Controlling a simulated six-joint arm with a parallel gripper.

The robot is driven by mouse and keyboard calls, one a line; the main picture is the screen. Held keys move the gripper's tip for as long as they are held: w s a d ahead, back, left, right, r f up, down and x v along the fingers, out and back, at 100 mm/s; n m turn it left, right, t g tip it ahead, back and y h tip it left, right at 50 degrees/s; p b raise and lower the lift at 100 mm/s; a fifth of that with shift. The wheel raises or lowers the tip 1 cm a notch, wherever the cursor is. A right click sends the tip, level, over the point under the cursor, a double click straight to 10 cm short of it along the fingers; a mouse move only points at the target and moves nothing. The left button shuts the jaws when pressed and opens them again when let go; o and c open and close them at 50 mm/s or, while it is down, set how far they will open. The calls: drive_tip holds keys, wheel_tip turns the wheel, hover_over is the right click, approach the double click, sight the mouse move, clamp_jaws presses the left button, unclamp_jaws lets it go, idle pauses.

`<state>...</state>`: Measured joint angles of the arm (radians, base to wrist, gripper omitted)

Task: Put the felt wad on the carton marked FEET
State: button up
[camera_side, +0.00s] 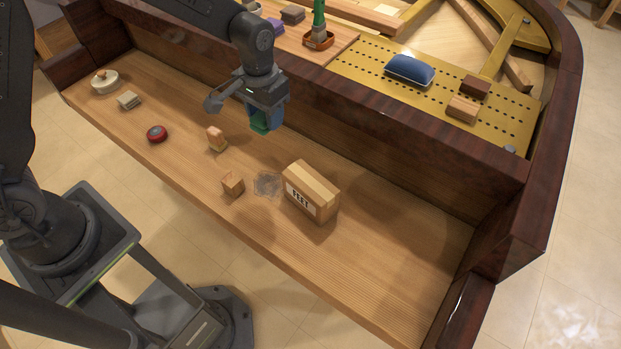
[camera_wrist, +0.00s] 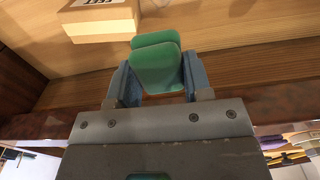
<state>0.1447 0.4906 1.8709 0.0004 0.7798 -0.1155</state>
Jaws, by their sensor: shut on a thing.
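The carton marked FEET (camera_side: 325,184) stands upright on the wooden keybed, its label facing the front. Its lower part and part of the label show at the top left of the wrist view (camera_wrist: 100,24). My gripper (camera_side: 265,120) is above the back of the keybed, up and left of the carton in the side view. It is shut on a green, rounded, folded-looking piece, which I take to be the felt wad (camera_wrist: 157,68). The wad sits between the blue fingers in the wrist view and is apart from the carton. In the side view the fingers hide much of it.
Left of the carton lie a grey patch (camera_side: 267,185), a small wooden cube (camera_side: 233,184), a small wooden block (camera_side: 216,139), a red round tin (camera_side: 157,133), a folded cloth (camera_side: 129,100) and a pale lidded pot (camera_side: 104,82). A dark raised rail (camera_side: 400,125) runs behind. The keybed right of the carton is clear.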

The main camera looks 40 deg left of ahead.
drive_tip(key=shift+d+f, duration=0.15)
hover_over(311, 180)
wheel_tip(311, 180, down, 6)
drive_tip(key=shift+f, duration=2.25)
drive_tip(key=shift+f, duration=0.1)
drive_tip(key=o, duration=0.9)
